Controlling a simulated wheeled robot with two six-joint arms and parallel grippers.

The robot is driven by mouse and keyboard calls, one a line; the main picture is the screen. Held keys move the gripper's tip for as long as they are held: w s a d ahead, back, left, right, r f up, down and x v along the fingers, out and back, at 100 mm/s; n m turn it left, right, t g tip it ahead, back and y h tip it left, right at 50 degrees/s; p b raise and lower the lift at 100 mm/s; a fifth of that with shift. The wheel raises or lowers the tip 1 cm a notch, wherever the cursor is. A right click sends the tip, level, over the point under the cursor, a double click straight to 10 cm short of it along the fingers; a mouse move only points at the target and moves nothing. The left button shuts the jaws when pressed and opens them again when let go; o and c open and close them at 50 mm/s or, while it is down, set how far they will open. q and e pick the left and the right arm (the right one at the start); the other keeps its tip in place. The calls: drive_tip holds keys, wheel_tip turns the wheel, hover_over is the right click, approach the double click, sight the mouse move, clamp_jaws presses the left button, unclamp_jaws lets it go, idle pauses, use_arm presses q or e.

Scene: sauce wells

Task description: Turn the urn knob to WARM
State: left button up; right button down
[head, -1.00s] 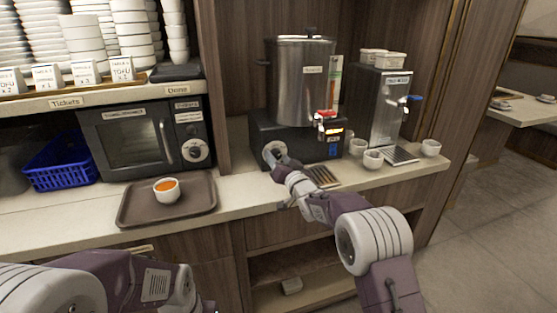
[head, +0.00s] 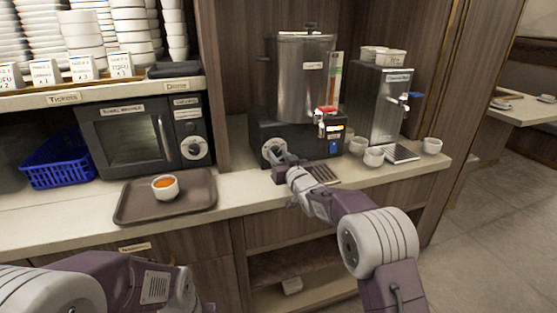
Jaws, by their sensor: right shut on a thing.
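The urn (head: 303,85) is a tall steel cylinder on a black base (head: 305,142) at the back of the counter. Its round pale knob (head: 270,147) is on the left of the base's front. My right gripper (head: 277,157) is at the knob and shut on it, covering the lower right part of the dial. The knob's marks are too small to read, so its setting cannot be told. My left arm shows at the bottom left, but its gripper's fingers are not in view.
A brown tray (head: 135,207) with a bowl of orange sauce (head: 165,187) is on the counter to the left. A microwave (head: 128,137) stands behind it. White cups (head: 373,157) and a steel dispenser (head: 391,108) stand to the urn's right. Open counter lies between tray and urn.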

drive_tip(key=n+b, duration=0.1)
drive_tip(key=n, duration=0.2)
drive_tip(key=shift+f+b, duration=0.15)
drive_tip(key=shift+b, duration=0.25)
drive_tip(key=shift+n+b, duration=1)
drive_tip(key=shift+n, duration=0.9)
drive_tip(key=shift+r, duration=0.2)
drive_tip(key=c, duration=1)
unclamp_jaws()
drive_tip(key=shift+d, duration=0.1)
drive_tip(key=v, duration=0.9)
drive_tip(key=shift+r, duration=0.15)
